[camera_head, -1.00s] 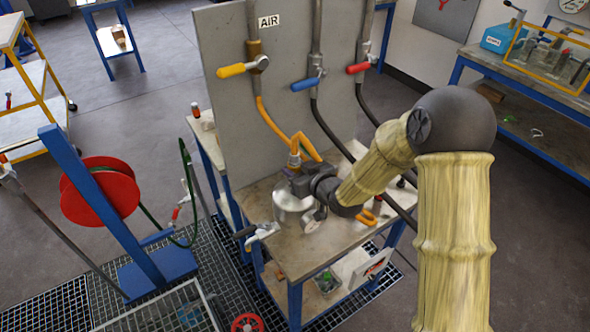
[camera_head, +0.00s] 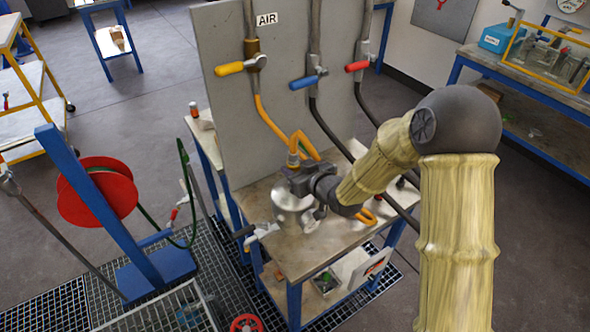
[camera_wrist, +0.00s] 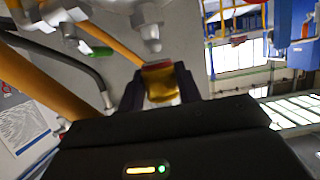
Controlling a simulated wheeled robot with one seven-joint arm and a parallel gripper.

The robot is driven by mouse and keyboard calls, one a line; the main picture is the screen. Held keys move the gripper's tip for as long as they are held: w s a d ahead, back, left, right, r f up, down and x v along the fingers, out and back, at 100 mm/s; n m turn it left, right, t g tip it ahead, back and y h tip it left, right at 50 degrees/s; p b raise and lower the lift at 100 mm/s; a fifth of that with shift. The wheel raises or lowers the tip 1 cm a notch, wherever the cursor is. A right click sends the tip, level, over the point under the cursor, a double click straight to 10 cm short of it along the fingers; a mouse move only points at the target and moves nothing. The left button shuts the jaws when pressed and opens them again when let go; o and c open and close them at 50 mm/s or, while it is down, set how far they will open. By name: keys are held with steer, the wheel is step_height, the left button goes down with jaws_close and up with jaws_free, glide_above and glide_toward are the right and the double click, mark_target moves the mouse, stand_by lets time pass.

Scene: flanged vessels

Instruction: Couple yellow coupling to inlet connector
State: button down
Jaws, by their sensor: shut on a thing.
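My gripper (camera_head: 296,178) is over the workbench in front of the grey panel, just above a shiny metal vessel (camera_head: 288,201). In the wrist view my gripper (camera_wrist: 160,92) is shut on the yellow coupling (camera_wrist: 162,84), which has a reddish band at its top. An orange hose (camera_head: 268,118) runs down from the yellow-handled valve, loops, and ends at my gripper. The inlet connector cannot be clearly told apart on the vessel. My gripper hides part of the vessel top, and whether the coupling touches it cannot be seen.
The panel (camera_head: 222,130) marked AIR carries yellow (camera_head: 230,68), blue (camera_head: 304,83) and red (camera_head: 357,66) valve handles. Black hoses hang behind my arm. A red hose reel (camera_head: 98,190) stands left. The bench top (camera_head: 340,235) is bare in front right of the vessel.

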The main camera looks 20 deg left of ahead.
steer(key=shift+f+b, duration=1.85)
steer(key=shift+f, duration=0.05)
steer(key=shift+r, duration=0.1)
steer(key=c, duration=0.9)
jaws_free()
steer(key=shift+d, duration=0.1)
steer(key=b+v, duration=0.5)
steer(key=v, duration=1.2)
steer(key=shift+b, duration=0.35)
steer(key=shift+s+r, duration=0.15)
steer(key=shift+s, duration=0.05)
